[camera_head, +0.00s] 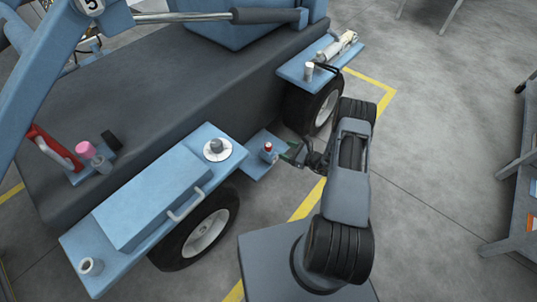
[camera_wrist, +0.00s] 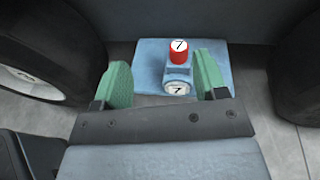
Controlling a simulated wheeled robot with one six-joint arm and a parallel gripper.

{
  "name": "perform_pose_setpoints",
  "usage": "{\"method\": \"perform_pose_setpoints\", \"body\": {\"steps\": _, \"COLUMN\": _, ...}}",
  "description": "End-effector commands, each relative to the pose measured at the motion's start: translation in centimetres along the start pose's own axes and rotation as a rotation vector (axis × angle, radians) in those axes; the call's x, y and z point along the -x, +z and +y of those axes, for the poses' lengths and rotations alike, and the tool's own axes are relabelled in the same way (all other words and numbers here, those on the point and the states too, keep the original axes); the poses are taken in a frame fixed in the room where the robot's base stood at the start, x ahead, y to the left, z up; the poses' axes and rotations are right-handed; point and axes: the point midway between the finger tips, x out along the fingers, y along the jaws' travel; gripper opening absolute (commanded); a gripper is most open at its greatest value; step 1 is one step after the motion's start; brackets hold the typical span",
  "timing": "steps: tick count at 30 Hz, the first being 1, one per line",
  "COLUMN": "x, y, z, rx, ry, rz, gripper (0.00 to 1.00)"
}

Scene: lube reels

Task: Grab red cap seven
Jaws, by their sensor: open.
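The red cap seven (camera_wrist: 178,55) is a small red cylinder with a white top marked 7. It sits on a blue-grey fitting on a small blue step plate (camera_wrist: 150,62). A white disc marked 7 (camera_wrist: 177,89) shows on the near side of that fitting. In the head view the red cap (camera_head: 268,147) is on the blue plate between the two wheels. My gripper (camera_wrist: 163,76) is open, with green fingers. In the wrist view the cap lies beyond the fingertips, between them and nearer the right finger. Nothing is between the fingers. In the head view my gripper (camera_head: 294,153) is just right of the cap.
Black tyres stand left (camera_wrist: 45,55) and right (camera_wrist: 300,70) of the plate. A blue fender with a box and handle (camera_head: 150,200) is at left. Another blue fender (camera_head: 315,65) with a white-topped fitting is behind. Open floor (camera_head: 440,130) lies to the right.

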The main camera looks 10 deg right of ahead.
Motion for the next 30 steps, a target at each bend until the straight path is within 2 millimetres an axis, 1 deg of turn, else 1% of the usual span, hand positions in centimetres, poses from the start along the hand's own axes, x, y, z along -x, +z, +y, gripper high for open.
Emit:
{"method": "perform_pose_setpoints", "body": {"steps": 1, "x": 0.2, "y": -2.6, "z": 0.0, "rx": -0.032, "ry": -0.040, "rz": -0.002, "gripper": 0.66}}
{"method": "perform_pose_setpoints", "body": {"steps": 3, "x": 0.4, "y": -4.3, "z": -0.1, "rx": -0.061, "ry": -0.083, "rz": -0.004, "gripper": 0.66}}
{"method": "perform_pose_setpoints", "body": {"steps": 5, "x": 0.5, "y": -5.4, "z": -0.1, "rx": -0.077, "ry": -0.110, "rz": -0.005, "gripper": 0.66}}
{"method": "perform_pose_setpoints", "body": {"steps": 7, "x": 0.1, "y": -6.1, "z": -0.2, "rx": -0.088, "ry": -0.128, "rz": -0.006, "gripper": 0.66}}
{"method": "perform_pose_setpoints", "body": {"steps": 10, "x": -1.4, "y": -6.6, "z": -0.4, "rx": -0.094, "ry": -0.137, "rz": -0.007, "gripper": 0.66}}
{"method": "perform_pose_setpoints", "body": {"steps": 15, "x": -4.5, "y": -6.6, "z": -0.9, "rx": -0.094, "ry": -0.138, "rz": -0.007, "gripper": 0.66}}
{"method": "perform_pose_setpoints", "body": {"steps": 18, "x": -5.9, "y": -6.6, "z": -1.1, "rx": -0.095, "ry": -0.139, "rz": -0.006, "gripper": 0.66}}
{"method": "perform_pose_setpoints", "body": {"steps": 22, "x": -7.1, "y": -6.5, "z": -1.3, "rx": -0.096, "ry": -0.139, "rz": -0.007, "gripper": 0.66}}
{"method": "perform_pose_setpoints", "body": {"steps": 30, "x": -8.2, "y": -6.5, "z": -1.5, "rx": -0.096, "ry": -0.140, "rz": -0.006, "gripper": 0.66}}
